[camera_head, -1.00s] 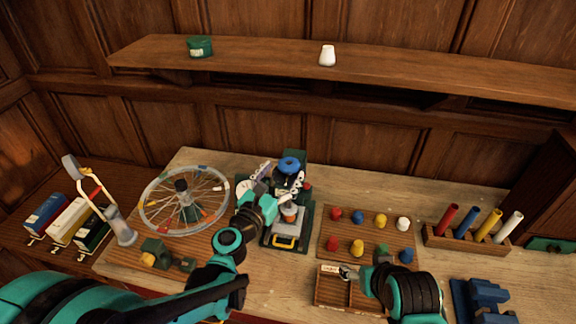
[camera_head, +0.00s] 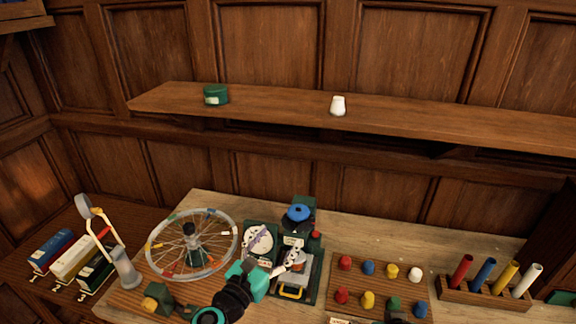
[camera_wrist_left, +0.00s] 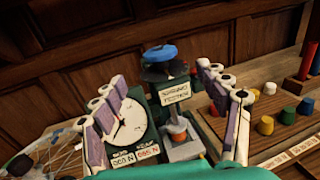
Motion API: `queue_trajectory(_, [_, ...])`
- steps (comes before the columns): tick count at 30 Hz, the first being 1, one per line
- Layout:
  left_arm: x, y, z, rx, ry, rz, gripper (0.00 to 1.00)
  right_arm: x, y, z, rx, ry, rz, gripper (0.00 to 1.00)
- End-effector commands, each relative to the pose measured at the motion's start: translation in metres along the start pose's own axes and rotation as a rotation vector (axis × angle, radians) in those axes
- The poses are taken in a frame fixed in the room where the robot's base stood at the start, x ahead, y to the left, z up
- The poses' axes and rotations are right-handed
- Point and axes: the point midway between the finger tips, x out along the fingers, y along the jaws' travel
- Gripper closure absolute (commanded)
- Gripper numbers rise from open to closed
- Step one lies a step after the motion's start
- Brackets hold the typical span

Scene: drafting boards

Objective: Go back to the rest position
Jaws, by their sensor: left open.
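My left gripper (camera_head: 276,256) is open, with nothing seen between its fingers, in front of a green bench device with a blue knob (camera_head: 298,214). In the left wrist view its two pale, purple-padded fingers stand wide apart, with the device's blue top (camera_wrist_left: 161,53) and grey base (camera_wrist_left: 184,150) behind and between them. A white round dial (camera_head: 259,240) is on the device's left side, partly behind the left finger in the wrist view.
A spoked wheel (camera_head: 160,262) stands left of the device. A peg board (camera_head: 378,283) with coloured pegs and a rack (camera_head: 480,294) of coloured tubes stand to the right. A wall shelf (camera_head: 270,105) holds a green tin (camera_head: 216,95) and a white shaker (camera_head: 338,106).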

Motion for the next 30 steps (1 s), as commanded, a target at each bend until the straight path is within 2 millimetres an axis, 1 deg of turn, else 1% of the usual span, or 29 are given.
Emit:
queue_trajectory(2, [-0.001, -0.002, -0.001, 0.064, 0.012, -0.011, 0.26, 0.001, 0.000, 0.001, 0.000, 0.000, 0.000, 0.26])
queue_trajectory(4, [-0.004, -0.008, -0.005, 0.209, 0.039, -0.037, 0.26, 0.003, 0.000, 0.002, 0.000, 0.000, 0.000, 0.26])
queue_trajectory(5, [-0.006, -0.011, -0.007, 0.299, 0.056, -0.054, 0.26, 0.004, 0.000, 0.003, 0.000, 0.000, 0.000, 0.26])
queue_trajectory(8, [-0.018, -0.021, -0.023, 0.700, 0.136, -0.147, 0.26, 0.009, 0.000, 0.007, 0.000, 0.000, 0.000, 0.26])
queue_trajectory(9, [-0.026, -0.024, -0.032, 0.886, 0.175, -0.199, 0.26, 0.011, 0.000, 0.008, 0.000, 0.000, 0.000, 0.26])
queue_trajectory(11, [-0.041, -0.025, -0.048, 1.168, 0.235, -0.292, 0.26, 0.015, 0.000, 0.010, 0.000, 0.000, 0.000, 0.26])
queue_trajectory(12, [-0.052, -0.024, -0.059, 1.352, 0.276, -0.363, 0.26, 0.016, 0.000, 0.012, 0.000, 0.000, 0.000, 0.26])
queue_trajectory(13, [-0.062, -0.022, -0.068, 1.485, 0.305, -0.422, 0.26, 0.018, 0.000, 0.013, 0.000, 0.000, 0.000, 0.26])
queue_trajectory(14, [-0.072, -0.019, -0.076, 1.615, 0.336, -0.485, 0.26, 0.019, 0.000, 0.014, 0.000, 0.000, 0.000, 0.26])
queue_trajectory(15, [-0.087, -0.014, -0.086, 1.778, 0.374, -0.574, 0.26, 0.021, 0.000, 0.015, 0.000, 0.000, 0.000, 0.26])
queue_trajectory(17, [-0.110, -0.003, -0.101, 1.995, 0.428, -0.717, 0.26, 0.024, 0.000, 0.017, 0.000, 0.000, 0.000, 0.26])
queue_trajectory(18, [-0.126, 0.004, -0.108, 2.120, 0.459, -0.813, 0.26, 0.025, 0.000, 0.018, 0.000, 0.000, 0.000, 0.26])
queue_trajectory(21, [-0.160, 0.023, -0.120, 2.354, 0.519, -1.040, 0.26, 0.028, 0.000, 0.020, 0.000, 0.000, 0.000, 0.26])
queue_trajectory(24, [-0.184, 0.037, -0.125, 2.487, 0.554, -1.210, 0.26, 0.029, 0.000, 0.021, 0.000, 0.000, 0.000, 0.26])
queue_trajectory(27, [-0.196, 0.044, -0.126, 2.546, 0.570, -1.299, 0.26, 0.029, 0.000, 0.021, 0.000, 0.000, 0.000, 0.26])
queue_trajectory(30, [-0.199, 0.046, -0.126, 2.561, 0.574, -1.324, 0.26, 0.029, 0.000, 0.021, 0.000, 0.000, 0.000, 0.26])
